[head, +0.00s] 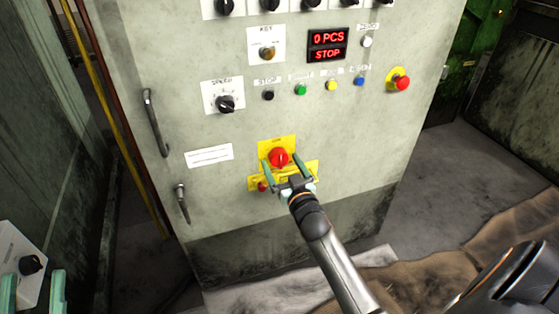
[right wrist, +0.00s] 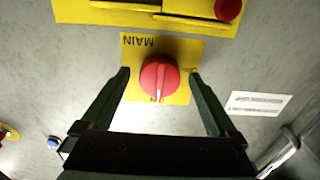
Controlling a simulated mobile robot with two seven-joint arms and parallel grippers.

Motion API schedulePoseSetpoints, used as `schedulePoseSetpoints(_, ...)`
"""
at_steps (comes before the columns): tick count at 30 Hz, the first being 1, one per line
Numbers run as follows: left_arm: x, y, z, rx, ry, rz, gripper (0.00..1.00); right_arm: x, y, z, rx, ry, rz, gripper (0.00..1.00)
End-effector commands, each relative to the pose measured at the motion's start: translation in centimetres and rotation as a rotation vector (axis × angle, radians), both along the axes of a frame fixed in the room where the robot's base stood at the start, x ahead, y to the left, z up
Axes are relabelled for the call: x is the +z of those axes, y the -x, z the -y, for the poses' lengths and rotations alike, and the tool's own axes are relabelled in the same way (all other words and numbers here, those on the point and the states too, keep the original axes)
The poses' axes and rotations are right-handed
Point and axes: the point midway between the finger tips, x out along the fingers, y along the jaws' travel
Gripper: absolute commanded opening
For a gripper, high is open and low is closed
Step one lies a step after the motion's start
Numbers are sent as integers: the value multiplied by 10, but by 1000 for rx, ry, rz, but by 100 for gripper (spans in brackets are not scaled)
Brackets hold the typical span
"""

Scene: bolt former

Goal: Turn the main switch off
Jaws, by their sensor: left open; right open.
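The main switch is a red rotary knob (head: 279,157) on a yellow plate, low on the front of the grey control cabinet. In the right wrist view the knob (right wrist: 159,76) sits on its yellow plate (right wrist: 186,52) marked MAIN, with a light line running along its handle. My right gripper (head: 283,166) is open, its fingers pointing at the plate. In the right wrist view its two fingers stand on either side of the knob, with a gap on both sides. My left gripper (head: 33,290) is open at the bottom left corner, far from the switch.
The cabinet (head: 220,166) also carries a display (head: 328,44) reading 0 PCS and STOP, several small buttons, a red emergency button (head: 403,83), a speed knob (head: 225,103) and a door handle (head: 155,122). A grey box with a black knob (head: 30,264) stands near my left gripper.

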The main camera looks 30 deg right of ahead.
Motion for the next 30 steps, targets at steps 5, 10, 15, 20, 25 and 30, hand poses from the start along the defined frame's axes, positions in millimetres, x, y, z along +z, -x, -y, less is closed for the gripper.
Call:
schedulePoseSetpoints(5,1,1,0,-4,-5,9,50,0,0,0,0,0,-1,94)
schedulePoseSetpoints(10,0,1,0,-4,-7,7,50,0,0,0,0,-1,-1,90)
schedulePoseSetpoints(15,-1,0,0,-3,-8,3,50,0,0,0,0,-1,0,71)
schedulePoseSetpoints(20,-1,0,0,-2,-8,1,50,0,0,0,0,-1,0,53)
schedulePoseSetpoints(25,-1,-1,0,0,-7,-1,50,0,0,0,0,-1,0,34)
schedulePoseSetpoints(30,-1,-1,-1,2,-2,-1,50,0,0,0,0,-1,0,14)
